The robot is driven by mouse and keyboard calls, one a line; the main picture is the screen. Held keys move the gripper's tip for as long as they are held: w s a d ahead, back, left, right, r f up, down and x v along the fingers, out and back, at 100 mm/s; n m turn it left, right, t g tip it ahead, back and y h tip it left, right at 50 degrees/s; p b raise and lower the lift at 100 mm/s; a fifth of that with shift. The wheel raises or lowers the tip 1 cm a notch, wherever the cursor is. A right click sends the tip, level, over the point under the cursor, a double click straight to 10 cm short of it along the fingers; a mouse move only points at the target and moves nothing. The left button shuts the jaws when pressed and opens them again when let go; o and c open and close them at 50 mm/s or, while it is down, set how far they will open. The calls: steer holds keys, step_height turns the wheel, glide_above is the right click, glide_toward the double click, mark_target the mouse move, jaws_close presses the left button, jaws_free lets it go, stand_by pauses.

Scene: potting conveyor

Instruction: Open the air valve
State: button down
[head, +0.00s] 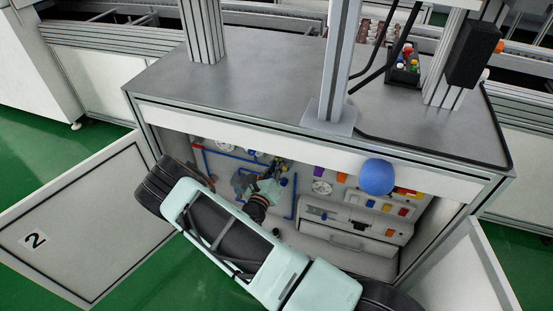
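My arm reaches into the open cabinet under the grey worktop. My gripper (278,168) is at the left part of the cabinet's back wall, among pipes and fittings. It is small in the picture and partly covered by my own wrist, so I cannot tell whether its fingers are open or shut. A yellow and dark fitting (282,170), perhaps the air valve, shows right at the gripper. I cannot make out its handle or position, nor whether the gripper touches it. Blue pipes (232,155) run along the wall beside it.
A door marked 2 (85,225) stands open at left, another door (462,275) at right. A blue ball (377,177) shows at the cabinet's upper edge. Electrical boxes (352,228) fill the cabinet's right side. The worktop (255,85) bears a post (338,65) and a button box (405,68).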

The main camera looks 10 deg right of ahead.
steer(key=m, duration=0.1)
steer(key=m+p, duration=0.1)
steer(key=d+m, duration=0.1)
steer(key=shift+s+r+m, duration=0.3)
steer(key=shift+r, duration=0.05)
steer(key=shift+s+d+m+p, duration=0.2)
steer(key=shift+m+p, duration=0.25)
steer(key=shift+m, duration=0.4)
steer(key=shift+s+d+m+p, duration=0.1)
steer(key=shift+d+m+p, duration=0.25)
steer(key=shift+m, duration=0.5)
steer(key=c, duration=2)
jaws_free()
steer(key=shift+s+a, duration=0.1)
steer(key=v, duration=1.2)
